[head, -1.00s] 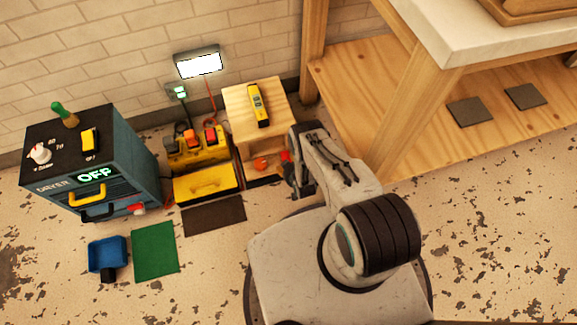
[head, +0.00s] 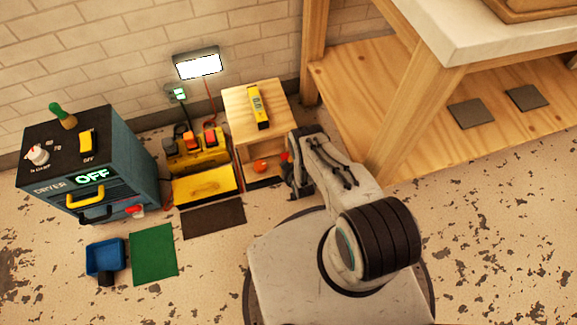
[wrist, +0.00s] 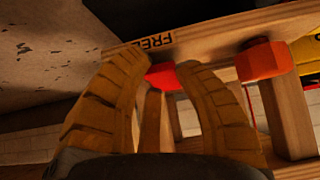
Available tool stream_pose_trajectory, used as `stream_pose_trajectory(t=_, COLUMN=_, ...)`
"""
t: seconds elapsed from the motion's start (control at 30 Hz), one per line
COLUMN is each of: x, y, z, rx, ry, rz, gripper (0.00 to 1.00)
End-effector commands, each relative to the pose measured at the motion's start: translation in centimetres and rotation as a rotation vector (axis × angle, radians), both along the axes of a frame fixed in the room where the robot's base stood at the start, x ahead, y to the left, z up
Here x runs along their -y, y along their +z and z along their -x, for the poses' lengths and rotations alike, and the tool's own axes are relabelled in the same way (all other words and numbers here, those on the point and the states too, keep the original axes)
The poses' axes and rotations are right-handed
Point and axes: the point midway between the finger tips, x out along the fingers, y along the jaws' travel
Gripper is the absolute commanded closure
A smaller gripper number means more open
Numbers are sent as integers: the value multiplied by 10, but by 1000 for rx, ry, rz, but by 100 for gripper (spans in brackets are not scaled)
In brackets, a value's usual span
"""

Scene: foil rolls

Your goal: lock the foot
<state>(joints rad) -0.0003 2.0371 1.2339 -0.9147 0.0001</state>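The small wooden stand (head: 245,100) stands against the wall in the head view. Its wooden bar (wrist: 205,55) carries the lettering "FREE", partly cut off, in the wrist view. A red piece (wrist: 163,76) shows in the gap between my gripper's fingers and fills that gap; it is also a small red spot in the head view (head: 285,157). My gripper (wrist: 165,62) is at this piece, with its fingers apart; whether they press on it cannot be told. An orange-red knob (wrist: 262,60) sits right of the fingers, and shows low on the stand (head: 260,166).
A yellow level (head: 258,107) lies on the stand. Left of it are a yellow box (head: 203,186), a dryer (head: 135,165), a blue tray (head: 105,255) and a green mat (head: 153,252). A wooden workbench leg (head: 410,120) rises close at right. Front floor is open.

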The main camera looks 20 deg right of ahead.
Motion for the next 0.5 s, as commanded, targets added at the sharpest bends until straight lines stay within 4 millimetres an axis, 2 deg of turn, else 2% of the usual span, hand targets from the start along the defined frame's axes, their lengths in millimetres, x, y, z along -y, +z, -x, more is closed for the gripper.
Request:
stream_pose_trajectory(t=0.03, x=0, y=0, z=0, rx=0, ry=0, rz=0, gripper=78)
stream_pose_trajectory(t=0.27, x=1, y=0, z=0, rx=0, ry=-1, rz=0, gripper=99)
stream_pose_trajectory(t=0.5, x=2, y=0, z=0, rx=0, ry=-4, rz=1, gripper=100)
